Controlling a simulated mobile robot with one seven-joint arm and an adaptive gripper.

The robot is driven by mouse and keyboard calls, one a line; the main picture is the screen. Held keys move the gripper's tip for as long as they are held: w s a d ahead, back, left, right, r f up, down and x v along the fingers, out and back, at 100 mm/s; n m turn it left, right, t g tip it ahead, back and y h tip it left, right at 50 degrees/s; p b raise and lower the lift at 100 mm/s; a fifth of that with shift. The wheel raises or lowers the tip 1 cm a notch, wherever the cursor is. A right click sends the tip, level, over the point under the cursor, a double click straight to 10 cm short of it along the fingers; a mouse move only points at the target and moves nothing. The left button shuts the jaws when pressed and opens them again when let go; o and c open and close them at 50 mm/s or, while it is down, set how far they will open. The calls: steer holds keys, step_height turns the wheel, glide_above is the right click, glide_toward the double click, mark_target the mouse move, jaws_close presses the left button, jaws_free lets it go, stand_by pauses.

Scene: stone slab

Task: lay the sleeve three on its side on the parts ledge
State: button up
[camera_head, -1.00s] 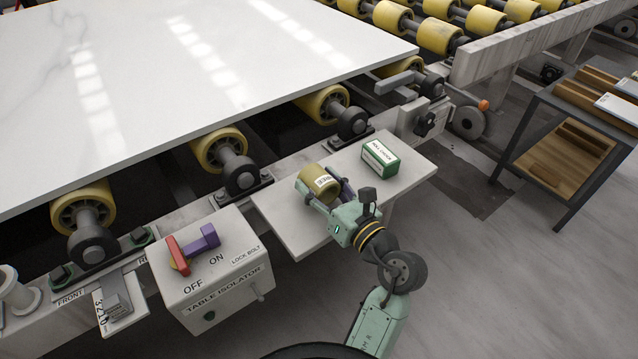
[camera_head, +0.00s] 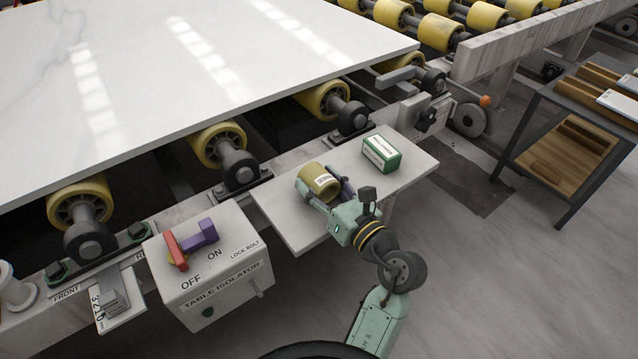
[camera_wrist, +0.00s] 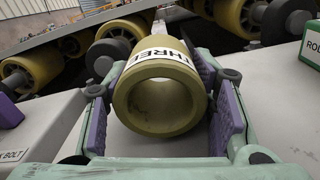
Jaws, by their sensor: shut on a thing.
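The sleeve three (camera_head: 322,182) is a short olive-yellow tube with a white label band. It lies on its side between the fingers of my gripper (camera_head: 325,188), over the parts ledge (camera_head: 285,222). In the wrist view the sleeve (camera_wrist: 160,100) shows its open end towards me, and "THREE" reads on its label. The purple pads of my gripper (camera_wrist: 160,110) are closed against its left and right sides. The sleeve's underside is hidden, so I cannot tell whether it touches the ledge.
A green and white box (camera_head: 381,154) stands on the ledge to the right of the sleeve. The table isolator box (camera_head: 208,265) with red and purple handles is left of the ledge. Rollers and a white slab (camera_head: 190,70) lie behind. The ledge's front left is bare.

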steer(key=shift+f, duration=0.4)
